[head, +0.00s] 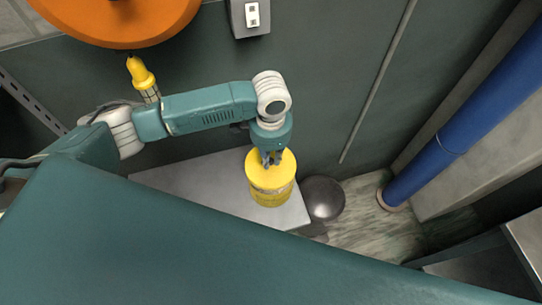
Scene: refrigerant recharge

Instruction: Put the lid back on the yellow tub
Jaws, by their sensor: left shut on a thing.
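The yellow tub (272,195) stands upright near the right end of a grey surface, with a patterned band around its side. Its yellow lid (259,174) is over the tub's top, lined up with it. I cannot tell whether the lid is pressed fully down. My left gripper (271,160) points down from above and is shut on the lid at its middle; the gripper hides part of the lid. My right gripper is not in view.
A dark round object (323,198) sits close to the right of the tub. The grey surface (195,180) is clear left of the tub. A dark green wall (330,90) stands behind, and a blue pipe (470,125) rises at right.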

